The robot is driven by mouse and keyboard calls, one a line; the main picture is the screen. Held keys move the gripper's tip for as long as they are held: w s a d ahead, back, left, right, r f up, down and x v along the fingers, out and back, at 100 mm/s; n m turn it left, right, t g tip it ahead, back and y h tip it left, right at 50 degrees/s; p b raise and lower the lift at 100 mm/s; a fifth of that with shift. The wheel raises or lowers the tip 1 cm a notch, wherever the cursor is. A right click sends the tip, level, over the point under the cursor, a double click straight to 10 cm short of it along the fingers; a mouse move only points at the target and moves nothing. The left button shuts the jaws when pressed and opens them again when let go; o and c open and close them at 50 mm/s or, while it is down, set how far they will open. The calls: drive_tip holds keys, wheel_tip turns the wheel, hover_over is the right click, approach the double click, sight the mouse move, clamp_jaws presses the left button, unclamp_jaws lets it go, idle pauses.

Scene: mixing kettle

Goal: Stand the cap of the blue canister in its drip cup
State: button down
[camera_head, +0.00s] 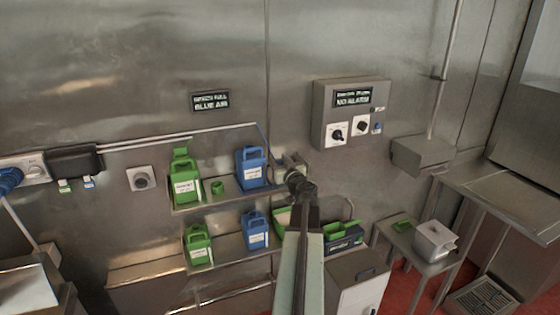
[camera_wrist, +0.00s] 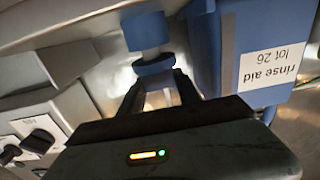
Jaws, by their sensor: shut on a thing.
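The blue canister (camera_head: 252,168), labelled rinse aid, stands upright on the upper wall shelf. Its blue wall also fills the upper right of the wrist view (camera_wrist: 207,55), upside down. My gripper (camera_head: 288,162) is just right of the canister, at the shelf's right end. In the wrist view my gripper (camera_wrist: 160,90) is shut on a blue cap (camera_wrist: 155,73). A blue cylinder (camera_wrist: 145,30), apparently the drip cup, is in line beyond the cap. I cannot tell whether they touch. In the head view my arm hides both.
A green canister (camera_head: 184,180) and small green cup (camera_head: 217,187) share the upper shelf. Another green canister (camera_head: 198,247) and blue canister (camera_head: 256,230) stand below. A grey control box (camera_head: 325,115) is close on the right. A thin pipe (camera_head: 200,132) runs above.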

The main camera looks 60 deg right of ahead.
drive_tip(key=shift+f+b, duration=0.35)
drive_tip(key=shift+f, duration=0.2)
drive_tip(key=shift+f, duration=0.2)
drive_tip(key=c, duration=0.8)
unclamp_jaws()
drive_tip(key=shift+r, duration=0.1)
drive_tip(key=shift+o, duration=0.2)
drive_tip(key=o, duration=0.5)
